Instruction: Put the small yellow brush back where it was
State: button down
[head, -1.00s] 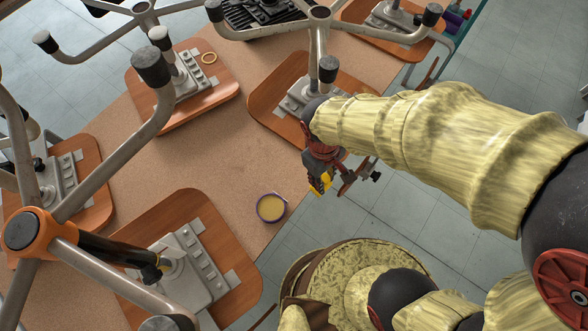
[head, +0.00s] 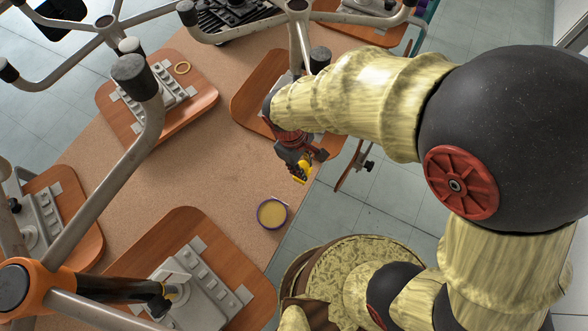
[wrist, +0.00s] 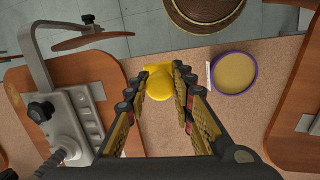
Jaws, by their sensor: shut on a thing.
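The small yellow brush (head: 302,172) is held in my gripper (head: 296,164), above the right edge of the table in the head view. In the wrist view the brush (wrist: 162,84) shows as a rounded yellow knob with a flat yellow part beyond it, between the two fingers of my gripper (wrist: 160,82). The fingers are shut on it. Its bristles cannot be made out. A round dish or lid (head: 272,213) with a purple rim and a yellow inside lies on the table near the edge. It also shows in the wrist view (wrist: 234,73), right of the gripper.
The tan tabletop (head: 215,165) is bare in the middle. Wooden chair seats (head: 205,100) with metal legs and grey brackets lie around it. An orange hub (head: 18,288) with metal legs rises at lower left.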

jog(key=shift+w+a+f+b, duration=0.4)
jog(key=shift+a+f, duration=0.05)
jog(key=shift+f, duration=0.8)
jog(key=shift+w+a+f+b, duration=0.4)
jog(key=shift+a+f+b, duration=0.1)
jog(key=shift+f, duration=0.8)
jog(key=shift+w+a+f+b, duration=0.35)
jog(key=shift+w+a+f, duration=0.1)
jog(key=shift+f, duration=0.8)
jog(key=shift+f, duration=0.15)
jog(key=c, duration=1.5)
grip_release()
notch_tip(320, 180, up, 12)
jog(key=a+p, duration=0.2)
jog(key=p, duration=0.1)
jog(key=shift+s+p, duration=0.15)
jog(key=shift+p, duration=0.15)
